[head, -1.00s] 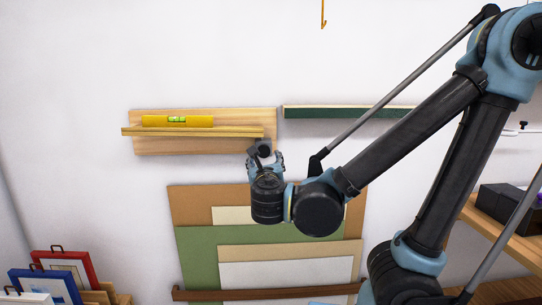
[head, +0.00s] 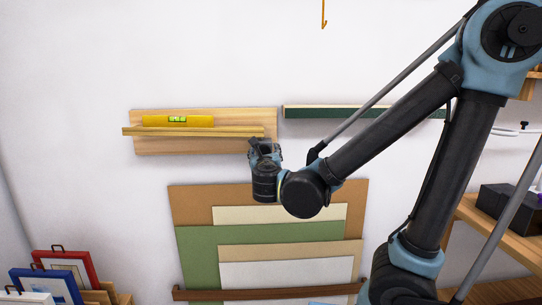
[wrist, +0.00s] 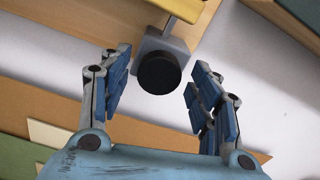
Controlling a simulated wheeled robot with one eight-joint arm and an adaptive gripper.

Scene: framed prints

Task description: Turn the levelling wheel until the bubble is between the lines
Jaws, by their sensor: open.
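The yellow spirit level (head: 178,121) lies on the wooden ledge (head: 200,132) on the wall, at left in the head view. Its green vial (head: 177,119) shows, but it is too small to tell where the bubble sits between the lines. The black levelling wheel (wrist: 159,73) is on a grey bracket at the ledge's right end in the wrist view. My gripper (wrist: 157,90) is open, with a blue finger on each side of the wheel and gaps on both sides. In the head view my gripper (head: 264,146) hides the wheel.
A dark green ledge (head: 365,111) is to the right on the wall. Large coloured boards (head: 280,240) lean on the wall below. Framed prints (head: 60,275) stand at lower left. A shelf (head: 500,235) with a black box is at right.

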